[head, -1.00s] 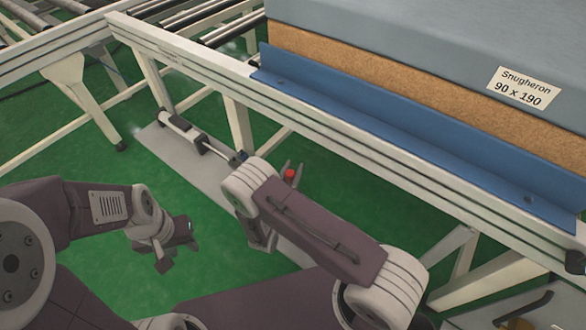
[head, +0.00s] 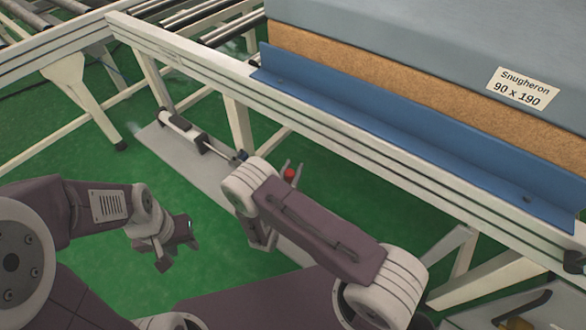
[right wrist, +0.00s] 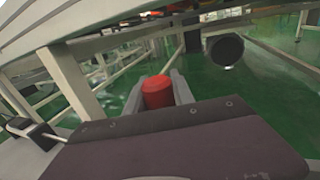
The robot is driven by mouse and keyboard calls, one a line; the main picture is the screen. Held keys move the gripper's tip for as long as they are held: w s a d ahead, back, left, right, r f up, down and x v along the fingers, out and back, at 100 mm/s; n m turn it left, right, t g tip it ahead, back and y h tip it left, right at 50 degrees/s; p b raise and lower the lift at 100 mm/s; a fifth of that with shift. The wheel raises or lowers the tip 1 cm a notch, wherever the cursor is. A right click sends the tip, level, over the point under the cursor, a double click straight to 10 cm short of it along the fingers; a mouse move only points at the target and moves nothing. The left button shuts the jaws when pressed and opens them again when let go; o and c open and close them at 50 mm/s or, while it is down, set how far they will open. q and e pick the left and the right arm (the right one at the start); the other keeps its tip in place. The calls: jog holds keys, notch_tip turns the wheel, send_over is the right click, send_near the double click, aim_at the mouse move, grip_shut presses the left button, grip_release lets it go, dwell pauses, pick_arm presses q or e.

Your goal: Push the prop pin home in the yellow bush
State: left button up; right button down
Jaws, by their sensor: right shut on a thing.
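My right gripper (head: 293,172) is shut on a red-topped piece (head: 289,175), which looks like the head of the prop pin. In the right wrist view the red head (right wrist: 157,92) sits between the two grey fingers (right wrist: 158,86). The lower part of the pin is hidden behind the wrist. I cannot make out the yellow bush in either view, nor whether the pin touches it. My left gripper (head: 178,248) hangs over the green floor at the left, away from the pin; its jaw gap is unclear.
A white frame rail (head: 330,125) with a blue angle plate (head: 400,130) and a thick mattress (head: 420,50) stands beyond the right gripper. A cylinder (head: 185,130) lies on a grey floor plate (head: 160,142). White legs (head: 238,125) stand close by. Green floor is clear at left.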

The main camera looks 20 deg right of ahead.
jog(key=shift+f, duration=0.15)
dwell(0.8)
jog(key=shift+f+b, duration=0.3)
jog(key=shift+f, duration=0.05)
jog(key=shift+f+b, duration=3)
jog(key=shift+f, duration=0.7)
jog(key=c, duration=1)
grip_release()
jog(key=p+v, duration=0.3)
jog(key=v, duration=0.6)
